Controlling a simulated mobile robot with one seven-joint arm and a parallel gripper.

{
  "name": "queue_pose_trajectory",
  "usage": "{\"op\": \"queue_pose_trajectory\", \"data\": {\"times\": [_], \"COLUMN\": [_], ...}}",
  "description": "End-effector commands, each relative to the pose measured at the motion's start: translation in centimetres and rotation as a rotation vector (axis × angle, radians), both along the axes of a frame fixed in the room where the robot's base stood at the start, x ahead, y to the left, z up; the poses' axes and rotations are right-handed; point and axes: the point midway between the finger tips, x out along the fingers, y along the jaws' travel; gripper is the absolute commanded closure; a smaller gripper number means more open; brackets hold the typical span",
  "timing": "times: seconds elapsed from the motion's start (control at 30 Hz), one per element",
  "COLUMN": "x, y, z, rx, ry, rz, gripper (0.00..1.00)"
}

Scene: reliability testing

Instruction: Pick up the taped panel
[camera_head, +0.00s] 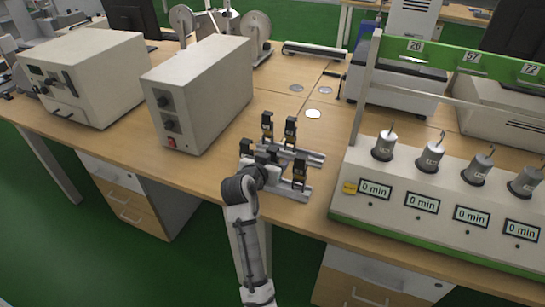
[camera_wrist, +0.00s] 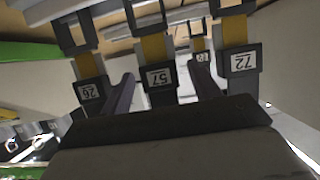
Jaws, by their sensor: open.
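Several black panels with orange-yellow tape stand on a metal rack (camera_head: 316,157) at the table's front edge. I cannot tell which one the task means, as they look alike. In the wrist view the panels carry upside-down labels: 26 (camera_wrist: 89,90) at left, 57 (camera_wrist: 160,77) in the middle, 72 (camera_wrist: 242,63) at right. A smaller taped one (camera_wrist: 199,45) stands farther back. My gripper (camera_head: 268,156) is at the rack; in the wrist view my gripper (camera_wrist: 163,70) is open, with panel 57 showing between its fingers. Contact cannot be seen.
A beige box device (camera_head: 203,90) stands close left of the rack. Flat metal discs (camera_head: 313,114) lie behind. Some table behind the rack is clear.

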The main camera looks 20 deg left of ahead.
Motion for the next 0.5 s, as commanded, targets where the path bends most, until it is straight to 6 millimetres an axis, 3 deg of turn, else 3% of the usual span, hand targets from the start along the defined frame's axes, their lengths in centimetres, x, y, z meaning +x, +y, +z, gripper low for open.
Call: {"op": "queue_pose_trajectory", "data": {"times": [0.2, 0.47, 0.5], "x": [2.5, 2.7, 2.7], "y": [-0.1, -0.1, -0.1], "z": [-0.8, -1.0, -1.0], "rx": [0.000, 0.000, 0.000], "ry": [0.000, -0.001, -0.001], "rz": [-0.001, 0.000, 0.000], "gripper": [0.38, 0.38, 0.42]}}
